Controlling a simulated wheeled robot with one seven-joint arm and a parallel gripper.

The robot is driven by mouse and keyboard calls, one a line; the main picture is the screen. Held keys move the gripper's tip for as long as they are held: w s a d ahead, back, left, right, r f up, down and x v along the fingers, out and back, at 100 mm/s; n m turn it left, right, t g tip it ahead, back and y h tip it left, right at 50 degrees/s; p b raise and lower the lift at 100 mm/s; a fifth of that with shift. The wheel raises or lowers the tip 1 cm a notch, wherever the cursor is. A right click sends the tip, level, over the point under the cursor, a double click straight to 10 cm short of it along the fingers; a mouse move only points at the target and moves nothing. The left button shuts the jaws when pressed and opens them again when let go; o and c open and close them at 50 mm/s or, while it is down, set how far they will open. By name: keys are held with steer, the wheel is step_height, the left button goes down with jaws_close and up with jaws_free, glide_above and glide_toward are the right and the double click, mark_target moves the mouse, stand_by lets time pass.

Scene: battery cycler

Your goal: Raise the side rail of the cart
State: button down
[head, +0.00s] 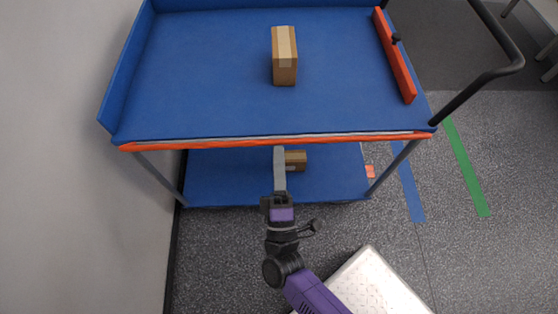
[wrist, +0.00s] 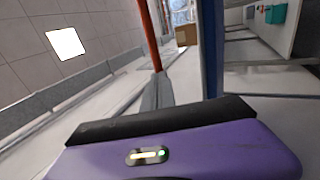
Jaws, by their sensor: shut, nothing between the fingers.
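The cart has a blue top deck (head: 200,80). A thin orange side rail (head: 230,143) runs along its near edge, level with the deck and not standing above it. My gripper (head: 279,151) is shut and empty, its grey fingers pointing at the middle of that rail from the near side. In the wrist view the shut fingers (wrist: 157,82) end at the lower end of the orange rail (wrist: 149,35), with the blue deck edge (wrist: 212,50) to the right. I cannot tell whether the fingertips touch the rail.
A cardboard box (head: 284,60) stands on the top deck, and a smaller box (head: 295,160) is on the lower blue shelf (head: 225,180). A red bar (head: 395,55) lies at the deck's right end beside a black push handle (head: 475,85). A wall (head: 60,200) is close on the left.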

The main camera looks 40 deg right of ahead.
mark_target(279, 140)
steer(key=r+g+y+p, duration=0.1)
steer(key=p, duration=0.3)
steer(key=w+d+r+g+y+p, duration=0.1)
steer(key=p, duration=0.2)
steer(key=w+r+g+y+p, duration=0.1)
steer(key=g+p, duration=0.1)
steer(key=p, duration=0.2)
steer(key=shift+d+r+p, duration=0.3)
steer(key=shift+r+p, duration=0.05)
steer(key=shift+r, duration=0.05)
steer(key=shift+p+x, duration=0.9)
steer(key=shift+p, duration=0.25)
steer(key=shift+w+r, duration=0.15)
steer(key=shift+r, duration=0.1)
